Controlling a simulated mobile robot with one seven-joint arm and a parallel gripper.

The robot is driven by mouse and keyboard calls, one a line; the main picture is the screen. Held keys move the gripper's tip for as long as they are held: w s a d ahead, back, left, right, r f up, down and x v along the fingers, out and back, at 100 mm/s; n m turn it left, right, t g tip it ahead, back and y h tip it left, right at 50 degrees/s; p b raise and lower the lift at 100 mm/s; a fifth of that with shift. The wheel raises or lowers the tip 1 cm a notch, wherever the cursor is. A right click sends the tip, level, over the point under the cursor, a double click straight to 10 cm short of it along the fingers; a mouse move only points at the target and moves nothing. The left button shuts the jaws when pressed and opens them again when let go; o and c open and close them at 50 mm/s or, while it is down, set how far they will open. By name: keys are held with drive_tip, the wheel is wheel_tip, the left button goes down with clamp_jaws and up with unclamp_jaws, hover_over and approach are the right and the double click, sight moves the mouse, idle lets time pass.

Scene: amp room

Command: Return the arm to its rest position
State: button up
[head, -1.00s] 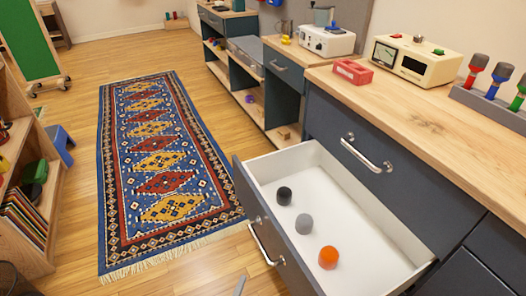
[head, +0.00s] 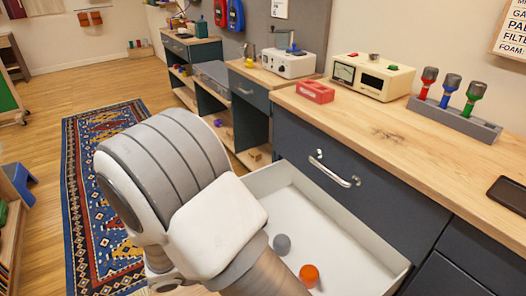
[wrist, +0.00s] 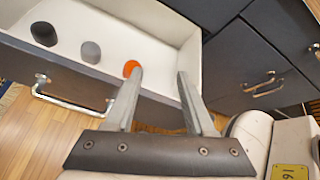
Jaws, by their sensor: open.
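My gripper (wrist: 160,74) shows in the wrist view with its two grey fingers apart and nothing between them. It appears above the front of an open white drawer (wrist: 180,38). The gripper itself is out of the head view, where my arm covers the drawer's left part. In the drawer are a black knob (wrist: 44,34), a grey knob (wrist: 91,52) and an orange knob (wrist: 131,68). The left finger's tip overlaps the orange knob's edge in the picture; I cannot tell whether they touch. In the head view the grey knob (head: 282,243) and orange knob (head: 309,275) show; the black one is hidden.
A patterned rug (head: 90,230) lies on the floor at left.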

drive_tip(key=s+d+r+m+y, duration=0.45)
drive_tip(key=r+m, duration=0.35)
drive_tip(key=m, duration=0.2)
drive_tip(key=s+d+r+m+y, duration=0.3)
drive_tip(key=d+r+m, duration=0.3)
drive_tip(key=r+m, duration=0.25)
drive_tip(key=s+d+r+m+y, duration=0.3)
drive_tip(key=d+r+m, duration=0.2)
drive_tip(key=r+m, duration=0.4)
wheel_tip(320, 180, up, 18)
drive_tip(key=m+p, duration=0.1)
drive_tip(key=p, duration=1.7)
drive_tip(key=shift+s+a+f+p, duration=0.15)
drive_tip(key=shift+f+p, duration=0.05)
drive_tip(key=shift+p, duration=0.2)
